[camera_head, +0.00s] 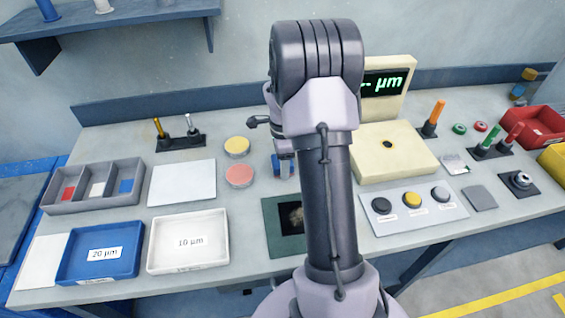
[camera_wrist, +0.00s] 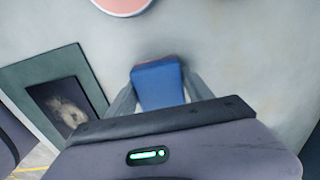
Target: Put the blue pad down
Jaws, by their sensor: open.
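The blue pad (camera_wrist: 158,84) is a small blue block with a reddish far edge, between the two fingers of my gripper (camera_wrist: 161,95) in the wrist view. The fingers are open, one on each side of it. In the head view, blue (camera_head: 276,166) shows beside my gripper (camera_head: 285,168), low over the bench just right of the pink disc. The pad appears to rest on the bench, though its underside is hidden. My arm hides part of this area.
The pink disc (camera_head: 239,176) and yellow disc (camera_head: 237,146) lie to the left. A dark green framed plate (camera_head: 272,239) lies in front, partly behind my arm. A cream instrument (camera_head: 403,152) stands right. A grey divided tray (camera_head: 97,203) and two labelled trays are at left.

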